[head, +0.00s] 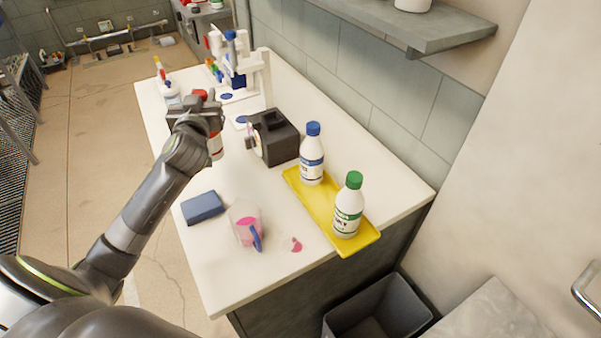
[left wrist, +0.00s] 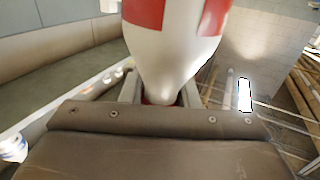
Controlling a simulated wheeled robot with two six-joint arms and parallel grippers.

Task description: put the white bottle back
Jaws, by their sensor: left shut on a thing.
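My left gripper (head: 200,118) is shut on a white bottle (head: 216,147) with a red band and a red cap, above or at the far left part of the counter. In the left wrist view the white bottle (left wrist: 172,45) fills the top middle, its narrow neck between the fingers. My gripper hides much of it in the head view; I cannot tell whether its base touches the counter. A yellow tray (head: 312,208) at the counter's right holds a blue-capped white bottle (head: 312,160) and a green-capped white bottle (head: 347,212). My right gripper is not in view.
A black device (head: 275,137) stands behind the tray. A beaker of pink liquid (head: 246,224), a pink spill (head: 293,244) and a blue sponge-like block (head: 202,207) lie near the front. A white stand (head: 262,78) is at the back. A grey bin (head: 378,308) is below.

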